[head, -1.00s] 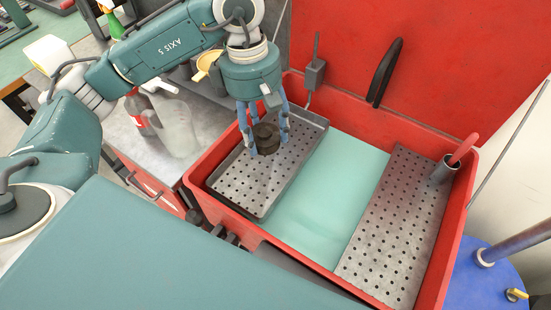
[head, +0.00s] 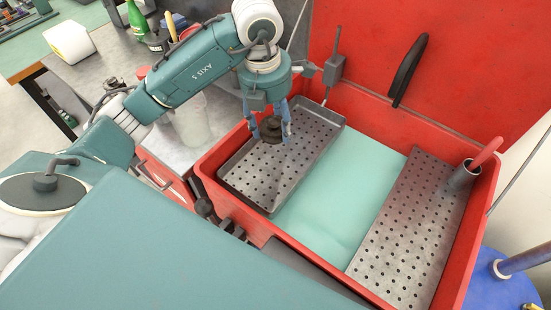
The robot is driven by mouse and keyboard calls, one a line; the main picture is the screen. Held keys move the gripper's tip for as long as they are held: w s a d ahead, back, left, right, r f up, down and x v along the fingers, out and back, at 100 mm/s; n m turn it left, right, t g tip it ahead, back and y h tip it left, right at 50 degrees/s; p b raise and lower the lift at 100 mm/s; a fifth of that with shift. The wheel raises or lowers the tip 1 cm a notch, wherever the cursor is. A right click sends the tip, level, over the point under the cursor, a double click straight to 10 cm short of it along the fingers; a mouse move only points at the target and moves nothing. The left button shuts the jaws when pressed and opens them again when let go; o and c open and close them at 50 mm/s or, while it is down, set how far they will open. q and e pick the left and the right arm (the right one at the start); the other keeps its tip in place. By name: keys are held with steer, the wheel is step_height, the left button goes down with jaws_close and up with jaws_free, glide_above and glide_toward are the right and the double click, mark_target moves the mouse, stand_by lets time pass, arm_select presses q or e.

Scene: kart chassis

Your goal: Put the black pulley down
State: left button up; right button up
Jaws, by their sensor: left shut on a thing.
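The black pulley (head: 271,130) is a small dark round part in the head view. My left gripper (head: 270,126) points down and is shut on it, with blue fingers on either side. The pulley is over the back part of the perforated metal tray (head: 262,183) in the red washer basin. I cannot tell how much gap there is between the pulley and the tray. My right gripper is not in view.
The red basin (head: 222,205) has a raised red lid (head: 465,70) behind. A pale green floor (head: 335,190) lies between the tray and a perforated shelf (head: 412,235). A red-handled tool (head: 484,153) stands in a holder at right. A grey bench (head: 90,85) is at left.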

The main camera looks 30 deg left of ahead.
arm_select(q)
steer(key=p, duration=0.2)
glide_above(274, 166)
steer(key=f, duration=0.9)
steer(key=shift+s+f, duration=0.1)
steer(key=shift+s, duration=0.2)
step_height(274, 166, down, 4)
steer(key=shift+f, duration=0.65)
steer(key=shift+f, duration=0.1)
steer(key=o, duration=1.8)
steer(key=shift+c, duration=0.2)
